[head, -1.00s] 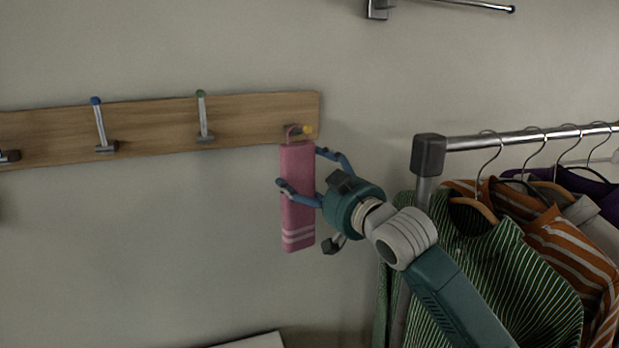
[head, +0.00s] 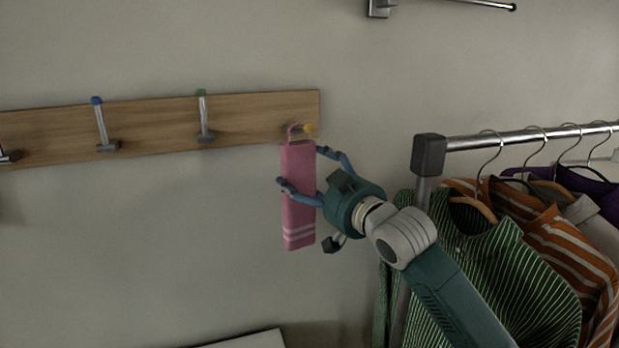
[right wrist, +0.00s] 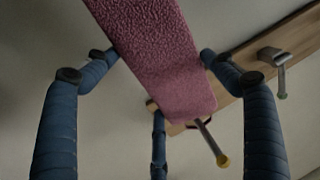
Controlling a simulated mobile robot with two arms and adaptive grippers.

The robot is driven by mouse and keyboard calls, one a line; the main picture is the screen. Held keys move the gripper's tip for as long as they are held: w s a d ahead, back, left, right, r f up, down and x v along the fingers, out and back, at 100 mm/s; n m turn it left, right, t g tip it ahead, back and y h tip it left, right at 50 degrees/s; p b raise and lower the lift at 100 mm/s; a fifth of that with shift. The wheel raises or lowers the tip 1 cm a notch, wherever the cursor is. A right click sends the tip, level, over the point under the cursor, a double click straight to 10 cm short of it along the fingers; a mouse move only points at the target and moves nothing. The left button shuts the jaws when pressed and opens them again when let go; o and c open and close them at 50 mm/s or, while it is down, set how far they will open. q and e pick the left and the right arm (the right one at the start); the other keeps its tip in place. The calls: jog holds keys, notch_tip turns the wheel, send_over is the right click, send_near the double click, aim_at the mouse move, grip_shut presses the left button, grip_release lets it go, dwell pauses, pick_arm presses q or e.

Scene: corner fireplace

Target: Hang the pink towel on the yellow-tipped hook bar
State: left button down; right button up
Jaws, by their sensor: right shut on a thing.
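The pink towel (head: 298,210) hangs upright below the right end of the wooden hook board, with pale stripes near its bottom and a small loop (head: 292,130) at its top. My right gripper (head: 302,168) is shut on the towel's upper part. The yellow-tipped hook (head: 309,128) is right at the loop; I cannot tell whether the loop is around it. In the right wrist view the towel (right wrist: 160,50) runs between my fingers, and the yellow-tipped hook (right wrist: 221,159) sticks out beside its end. My left gripper is out of view.
The wooden board (head: 255,115) also carries a green-tipped hook (head: 203,115) and a blue-tipped hook (head: 102,125) to the left. A clothes rack (head: 429,155) with several shirts stands at the right, close to my arm. The wall below the board is clear.

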jog(key=o, duration=1.2)
